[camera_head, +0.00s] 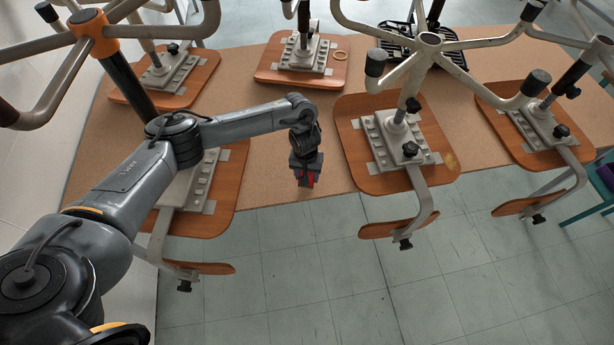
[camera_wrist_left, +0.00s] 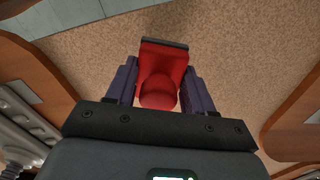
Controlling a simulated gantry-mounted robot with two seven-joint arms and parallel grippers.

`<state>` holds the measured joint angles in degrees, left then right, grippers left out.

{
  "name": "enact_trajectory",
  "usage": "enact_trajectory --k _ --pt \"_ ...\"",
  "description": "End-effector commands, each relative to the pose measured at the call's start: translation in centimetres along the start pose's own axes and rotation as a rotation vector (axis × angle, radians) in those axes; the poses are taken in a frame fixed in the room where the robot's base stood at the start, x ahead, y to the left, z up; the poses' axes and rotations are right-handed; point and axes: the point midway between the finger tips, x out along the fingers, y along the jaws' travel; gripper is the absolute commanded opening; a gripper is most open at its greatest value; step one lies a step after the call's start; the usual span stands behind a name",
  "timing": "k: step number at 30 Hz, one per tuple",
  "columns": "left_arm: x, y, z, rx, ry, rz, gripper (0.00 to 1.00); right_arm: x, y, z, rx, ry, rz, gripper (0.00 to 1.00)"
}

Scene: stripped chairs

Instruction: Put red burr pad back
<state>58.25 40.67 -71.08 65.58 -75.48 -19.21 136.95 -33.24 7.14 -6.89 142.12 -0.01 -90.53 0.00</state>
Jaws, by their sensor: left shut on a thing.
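The red burr pad (camera_wrist_left: 162,75) is between the two fingers of my left gripper (camera_wrist_left: 160,90) in the left wrist view, with a dark strip along its far edge. In the head view only a small red part of the pad (camera_head: 306,179) shows below my left gripper (camera_head: 308,177). The gripper is shut on the pad and points down over the front edge area of the brown tabletop (camera_head: 290,160), between two upturned chairs. I cannot tell whether the pad touches the tabletop. My right gripper is not in view.
Upturned chairs with wooden seats (camera_head: 350,150) stand on the table on both sides. A black rack (camera_head: 420,45) stands at the back. The tiled floor (camera_head: 300,270) is open in front.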

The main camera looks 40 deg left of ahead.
Motion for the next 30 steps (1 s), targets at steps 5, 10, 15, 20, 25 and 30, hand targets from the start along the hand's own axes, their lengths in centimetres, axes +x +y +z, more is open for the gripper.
enact_trajectory --k 5,10,15,20,25,30 --pt "1.28 -0.04 -0.03 0.001 0.001 0.0 0.24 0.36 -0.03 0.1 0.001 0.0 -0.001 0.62" --pt "1.23 -0.05 -0.02 0.001 0.001 0.0 0.24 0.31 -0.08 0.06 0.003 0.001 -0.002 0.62" --pt "1.53 -0.07 0.01 -0.001 0.0 0.0 0.24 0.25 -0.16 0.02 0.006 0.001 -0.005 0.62" --pt "1.56 -0.08 -0.01 0.0 0.001 0.0 0.74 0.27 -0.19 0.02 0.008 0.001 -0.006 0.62" --pt "1.55 -0.07 -0.02 0.0 0.001 0.0 0.78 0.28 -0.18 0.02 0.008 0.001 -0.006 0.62" --pt "1.44 -0.06 -0.04 0.0 0.001 0.0 0.78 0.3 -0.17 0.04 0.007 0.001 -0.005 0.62"
